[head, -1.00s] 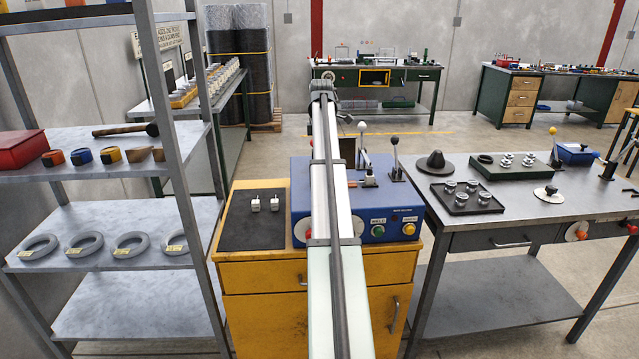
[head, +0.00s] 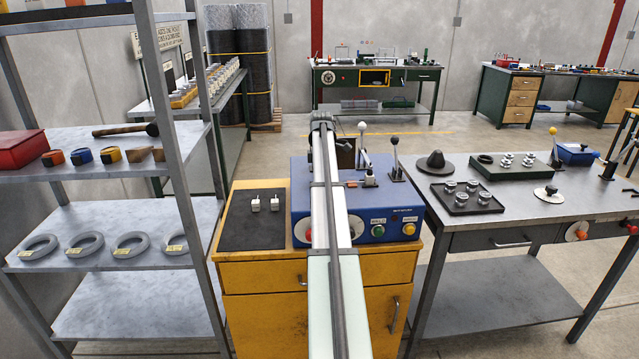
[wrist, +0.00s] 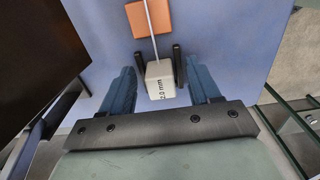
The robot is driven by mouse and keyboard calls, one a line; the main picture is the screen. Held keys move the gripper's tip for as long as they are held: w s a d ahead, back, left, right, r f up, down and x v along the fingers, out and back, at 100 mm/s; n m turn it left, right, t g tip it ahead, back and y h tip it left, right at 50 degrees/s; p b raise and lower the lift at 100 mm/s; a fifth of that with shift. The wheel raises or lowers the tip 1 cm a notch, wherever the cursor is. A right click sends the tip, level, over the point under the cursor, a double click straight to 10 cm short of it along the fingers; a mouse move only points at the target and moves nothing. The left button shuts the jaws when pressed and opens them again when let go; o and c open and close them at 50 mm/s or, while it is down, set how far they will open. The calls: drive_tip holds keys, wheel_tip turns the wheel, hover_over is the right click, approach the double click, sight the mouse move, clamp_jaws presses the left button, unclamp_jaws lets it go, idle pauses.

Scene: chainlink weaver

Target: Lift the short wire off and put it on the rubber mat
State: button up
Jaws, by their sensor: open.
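The short wire shows in the wrist view as a thin pale rod (wrist: 151,18) over a copper block, with a white block marked "2.0 mm" (wrist: 160,84) at its near end. My gripper (wrist: 159,68) is open, its fingers on either side of the white block, apart from it as far as I can tell. The wire lies at the blue welder (head: 376,224); in the head view my arm hides it and my gripper. The black rubber mat (head: 240,232) lies on the yellow cabinet, left of the welder, with two small white blocks (head: 264,204) on it.
A grey shelf rack (head: 178,150) stands to the left. A steel table (head: 545,205) with trays stands to the right. The near part of the mat is bare.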

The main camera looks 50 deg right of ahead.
drive_tip(key=shift+c, duration=0.3)
drive_tip(key=c, duration=1)
